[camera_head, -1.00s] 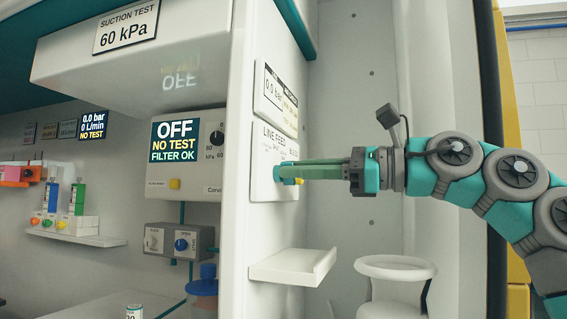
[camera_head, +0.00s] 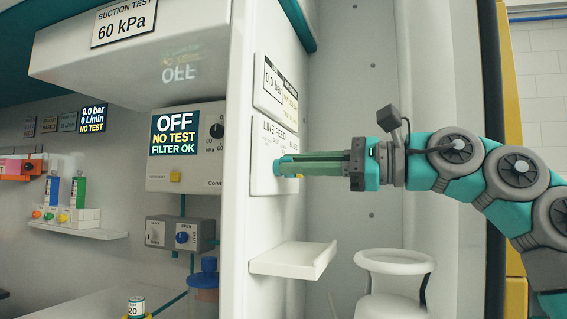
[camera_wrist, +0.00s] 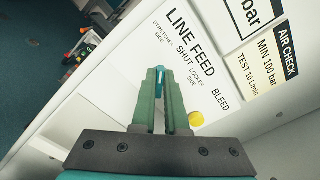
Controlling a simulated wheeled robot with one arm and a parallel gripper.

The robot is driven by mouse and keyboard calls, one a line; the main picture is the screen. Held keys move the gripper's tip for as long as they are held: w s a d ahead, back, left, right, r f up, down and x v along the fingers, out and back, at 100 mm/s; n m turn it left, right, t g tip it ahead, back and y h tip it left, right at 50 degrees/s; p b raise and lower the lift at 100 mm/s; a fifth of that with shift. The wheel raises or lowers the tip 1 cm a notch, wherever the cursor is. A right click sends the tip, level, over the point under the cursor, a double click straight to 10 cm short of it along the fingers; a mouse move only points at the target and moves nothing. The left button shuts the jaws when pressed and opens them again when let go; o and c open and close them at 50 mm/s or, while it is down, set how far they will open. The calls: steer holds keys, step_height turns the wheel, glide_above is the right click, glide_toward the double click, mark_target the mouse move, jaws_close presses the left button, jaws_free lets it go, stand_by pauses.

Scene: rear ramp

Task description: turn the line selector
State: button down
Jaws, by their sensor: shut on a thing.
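The line selector is a small teal knob (camera_wrist: 159,80) on the white LINE FEED panel (camera_wrist: 112,80), which carries the labels stretcher side, shut and locker side. The panel also shows on the side wall in the head view (camera_head: 268,182). My gripper (camera_head: 284,168) reaches in from the right, and its green fingers are shut on the knob. In the wrist view my gripper (camera_wrist: 162,78) hides most of the knob, so I cannot tell which label it points at. A yellow bleed button (camera_wrist: 196,119) sits just right of the fingers.
Above the panel is an air check plate (camera_head: 276,88) reading 0.0 bar. Below it a small white shelf (camera_head: 292,262) juts from the wall, with a white ring-shaped holder (camera_head: 394,262) to its right. A suction unit (camera_head: 186,150) reads OFF, NO TEST.

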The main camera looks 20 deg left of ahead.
steer(key=c, duration=0.9)
jaws_free()
steer(key=shift+w+a+f, duration=0.15)
steer(key=shift+a+f, duration=0.1)
steer(key=shift+f, duration=0.05)
steer(key=shift+c, duration=0.2)
steer(key=shift+d, duration=0.15)
steer(key=d, duration=0.8)
steer(key=shift+r+b, duration=0.15)
steer(key=shift+b, duration=0.3)
